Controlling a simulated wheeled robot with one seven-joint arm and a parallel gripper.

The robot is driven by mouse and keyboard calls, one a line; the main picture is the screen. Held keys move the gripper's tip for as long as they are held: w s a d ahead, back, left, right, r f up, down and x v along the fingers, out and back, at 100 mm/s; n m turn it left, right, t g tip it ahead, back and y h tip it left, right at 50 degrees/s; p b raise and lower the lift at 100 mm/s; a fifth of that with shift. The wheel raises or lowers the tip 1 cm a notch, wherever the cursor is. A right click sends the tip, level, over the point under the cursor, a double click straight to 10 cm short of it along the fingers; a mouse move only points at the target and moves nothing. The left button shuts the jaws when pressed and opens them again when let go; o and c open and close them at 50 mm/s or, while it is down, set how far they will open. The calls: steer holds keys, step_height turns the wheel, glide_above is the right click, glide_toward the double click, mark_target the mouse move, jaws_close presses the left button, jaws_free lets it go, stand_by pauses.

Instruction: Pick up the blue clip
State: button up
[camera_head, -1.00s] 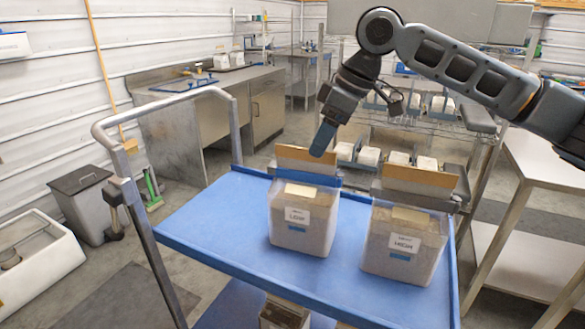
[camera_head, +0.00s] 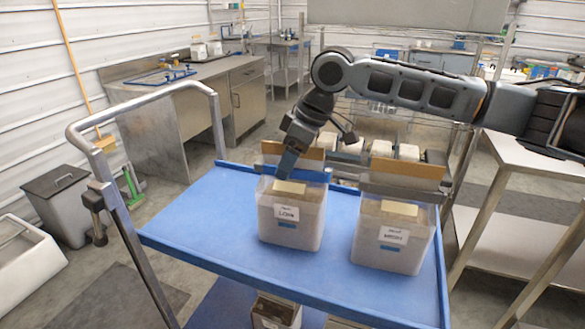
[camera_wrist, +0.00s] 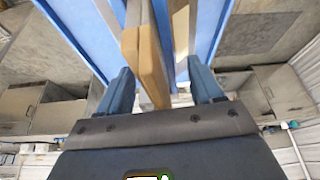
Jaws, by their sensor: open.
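My gripper (camera_head: 286,166) is open, pointing down above the back of the left bin, beside the tan board (camera_head: 305,156). In the wrist view my gripper (camera_wrist: 160,68) has a finger on each side. The board's edge (camera_wrist: 145,55) shows between them, with a narrow blue strip (camera_wrist: 165,40) along it. I cannot tell whether this strip is the blue clip. No separate blue clip can be made out in the head view. The left bin (camera_head: 290,230) is clear, filled and labelled.
A second labelled bin (camera_head: 388,250) stands to the right, with another tan board (camera_head: 408,167) behind it. Both bins stand on a blue cart deck (camera_head: 195,222) with a grey handle (camera_head: 135,105). The deck's left part is free. A steel table (camera_head: 530,160) stands right.

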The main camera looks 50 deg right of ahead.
steer(key=shift+c, duration=0.2)
steer(key=c, duration=1.1)
step_height(320, 180, up, 10)
steer(key=shift+f+b, duration=0.15)
steer(key=shift+b, duration=0.25)
step_height(320, 180, up, 7)
steer(key=p, duration=0.6)
steer(key=shift+r, duration=0.2)
steer(key=shift+s, duration=0.1)
